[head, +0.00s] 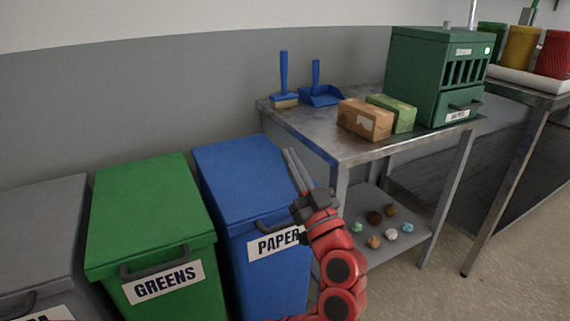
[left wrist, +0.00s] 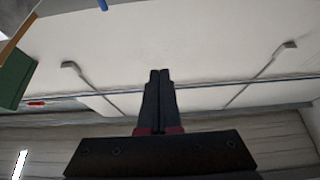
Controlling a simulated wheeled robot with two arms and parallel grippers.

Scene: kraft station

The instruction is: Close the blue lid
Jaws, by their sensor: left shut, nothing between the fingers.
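The blue lid (head: 240,175) lies flat on the blue bin (head: 262,285) labelled PAPER in the head view and looks closed. A dark handle is at its front edge, partly hidden by my arm. My left gripper (head: 289,152) is raised beside the right edge of the lid, fingers pointing up, shut and empty. Its shut fingers also show in the left wrist view (left wrist: 160,75), pointing at the upper wall and ceiling area. My right gripper is not in view.
A green bin (head: 150,215) labelled GREENS and a grey bin (head: 40,235) stand to the left. A metal table (head: 310,125) stands close on the right, bearing a blue brush, a dustpan, two boxes and a green cabinet (head: 430,75). Several small lumps lie on its lower shelf.

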